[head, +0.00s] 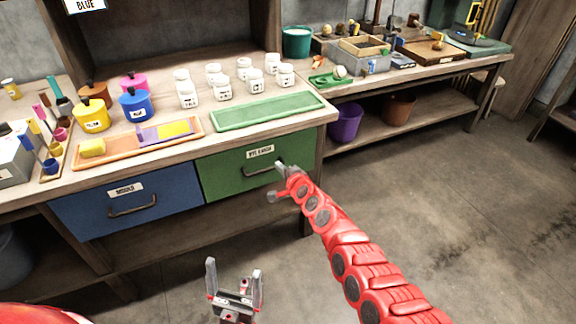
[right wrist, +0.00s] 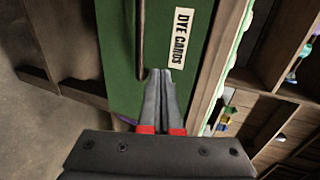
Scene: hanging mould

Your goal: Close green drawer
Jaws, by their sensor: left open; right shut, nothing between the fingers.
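The green drawer (head: 226,178), labelled "DYE CARDS", sits in the front of the wooden workbench, right of a blue drawer (head: 130,203). Its front looks about level with the blue one; I cannot tell if a small gap is left. Its bar handle (head: 262,169) is dark. My right gripper (head: 279,166) is shut and empty at the right end of the handle. In the right wrist view the fingertips (right wrist: 159,72) are close to the green front (right wrist: 120,62), beside the handle; contact cannot be told. My left gripper (head: 234,272) is open and empty, low in front of the bench.
On the bench top are a green mat (head: 268,110), several white jars (head: 222,88), paint pots (head: 135,104) and an orange tray (head: 128,150). A second bench (head: 430,75) stands at the back right. The floor (head: 450,190) at the right is clear.

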